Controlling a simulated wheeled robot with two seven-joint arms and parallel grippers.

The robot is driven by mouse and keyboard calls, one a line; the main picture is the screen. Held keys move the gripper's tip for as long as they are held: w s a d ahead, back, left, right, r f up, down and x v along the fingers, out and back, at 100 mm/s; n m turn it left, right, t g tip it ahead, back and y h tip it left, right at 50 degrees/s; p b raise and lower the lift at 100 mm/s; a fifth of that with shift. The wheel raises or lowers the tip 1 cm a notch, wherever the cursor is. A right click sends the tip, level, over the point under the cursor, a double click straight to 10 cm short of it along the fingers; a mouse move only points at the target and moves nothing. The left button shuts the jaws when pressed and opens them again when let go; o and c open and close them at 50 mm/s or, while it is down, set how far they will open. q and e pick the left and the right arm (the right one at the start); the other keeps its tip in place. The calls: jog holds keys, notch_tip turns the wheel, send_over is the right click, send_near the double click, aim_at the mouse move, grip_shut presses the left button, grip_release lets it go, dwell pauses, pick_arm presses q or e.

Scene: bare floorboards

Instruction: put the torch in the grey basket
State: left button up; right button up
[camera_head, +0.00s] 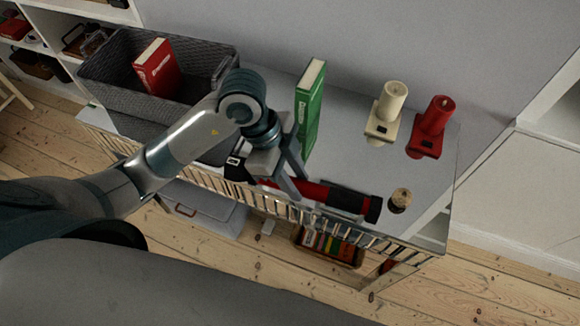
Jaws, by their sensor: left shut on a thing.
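The torch (313,190) is red with a black end and lies along the front of the shelf top. My left gripper (291,188) is over the torch's red body, with its fingers shut on it. The gripper hides part of the torch's left side. The grey basket (125,105) is a woven box at the back left of the same surface, with a red book (158,70) standing in it. My arm covers the basket's right front corner. My right gripper is not in view.
A green book (311,108) stands upright just behind my left gripper. A cream candle (392,100) and a red candle (435,115) stand in holders at the right. A small corked jar (400,199) is near the torch's right end. A wire rail (330,225) edges the front.

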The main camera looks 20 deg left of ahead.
pick_arm(q)
jog(key=w+a+f+n+t+b, duration=0.1)
jog(key=w+a+f+n+t, duration=0.1)
jog(key=w+a+f+n, duration=0.4)
jog(key=w+a+n, duration=0.1)
jog(key=a, duration=0.2)
jog(key=shift+a+t+y+b, duration=0.15)
jog(key=shift+t+y+b, duration=0.15)
jog(key=shift+t+b, duration=0.1)
